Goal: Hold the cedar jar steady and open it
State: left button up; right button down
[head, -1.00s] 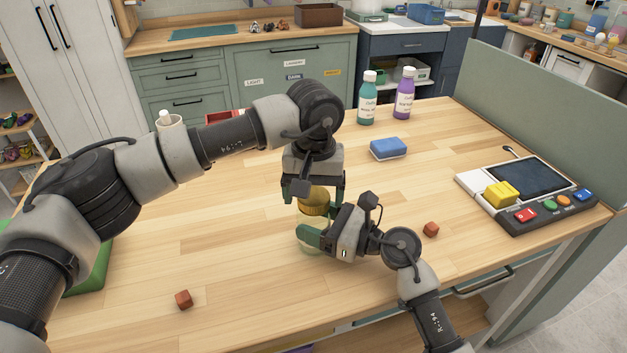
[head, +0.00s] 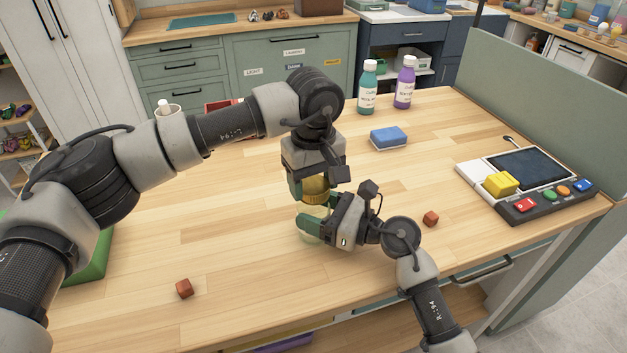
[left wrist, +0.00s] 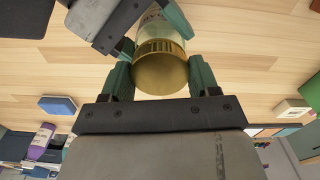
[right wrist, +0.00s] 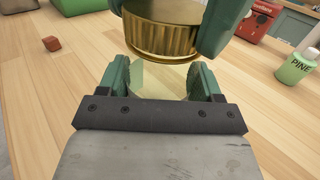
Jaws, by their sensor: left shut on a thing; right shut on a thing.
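The jar, clear glass with a ribbed gold lid (head: 316,190), stands upright on the wooden table. My left gripper (head: 312,188) reaches down from above and is shut on the lid; its green fingers sit on both sides of the lid (left wrist: 160,72) in the left wrist view. My right gripper (head: 314,226) comes in low from the right and is shut around the glass body (right wrist: 160,78). The lid also shows above the body in the right wrist view (right wrist: 165,35). I cannot tell if the lid is loose. The grippers hide much of the jar; its label is unreadable.
A blue sponge (head: 389,137), a teal bottle (head: 367,90) and a purple bottle (head: 404,85) stand behind. A control panel (head: 530,185) with buttons is at right. Small reddish cubes lie at right (head: 431,219) and front left (head: 184,288). The table's front left is mostly clear.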

pick_arm(q)
jog(key=n, duration=0.7)
jog(key=shift+n, duration=0.4)
jog(key=n, duration=0.7)
jog(key=shift+n, duration=0.3)
jog(key=n, duration=0.3)
jog(key=shift+n, duration=0.4)
jog(key=n, duration=1)
jog(key=shift+n, duration=0.4)
jog(key=shift+r, duration=0.2)
